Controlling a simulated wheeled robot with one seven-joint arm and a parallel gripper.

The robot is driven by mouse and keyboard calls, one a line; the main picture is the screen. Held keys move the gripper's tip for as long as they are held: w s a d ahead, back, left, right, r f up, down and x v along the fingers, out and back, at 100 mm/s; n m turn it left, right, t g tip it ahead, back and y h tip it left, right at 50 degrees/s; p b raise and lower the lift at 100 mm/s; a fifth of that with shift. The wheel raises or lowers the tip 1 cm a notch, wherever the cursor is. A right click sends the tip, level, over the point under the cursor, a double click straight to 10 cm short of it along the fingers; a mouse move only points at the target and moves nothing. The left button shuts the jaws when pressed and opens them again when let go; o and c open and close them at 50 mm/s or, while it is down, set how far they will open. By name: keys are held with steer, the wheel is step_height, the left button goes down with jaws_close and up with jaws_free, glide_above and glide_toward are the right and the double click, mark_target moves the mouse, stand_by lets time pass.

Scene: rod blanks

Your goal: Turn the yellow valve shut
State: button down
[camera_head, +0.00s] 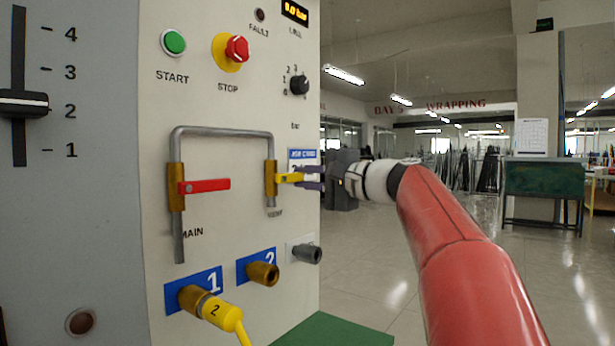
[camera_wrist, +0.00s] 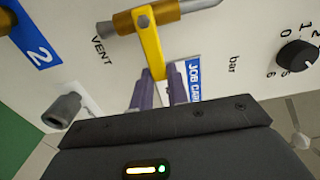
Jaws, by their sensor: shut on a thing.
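The yellow valve handle (camera_head: 287,178) sits on a brass valve body (camera_head: 270,180) in the right leg of the grey pipe, above the VENT label. It points right, across the upright pipe. In the wrist view the yellow handle (camera_wrist: 148,40) runs from the brass body (camera_wrist: 128,20) toward my fingers, about square to the pipe. My gripper (camera_head: 308,178) is shut on the handle's free end, reaching in from the right. In the wrist view the purple fingers of my gripper (camera_wrist: 160,88) flank the handle's end.
A red valve handle (camera_head: 205,186) is on the left pipe leg, also crosswise. Below are a yellow hose plug (camera_head: 212,309) in port 1, an empty brass port 2 (camera_head: 263,274) and a grey port (camera_head: 306,253). A job card (camera_head: 301,155) is close above my fingers. A black knob (camera_head: 299,84) is higher up.

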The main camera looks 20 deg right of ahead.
steer(key=c, duration=1.4)
jaws_free()
steer(key=shift+o, duration=0.2)
steer(key=b+v, duration=0.1)
steer(key=v, duration=0.7)
steer(key=shift+w, duration=0.1)
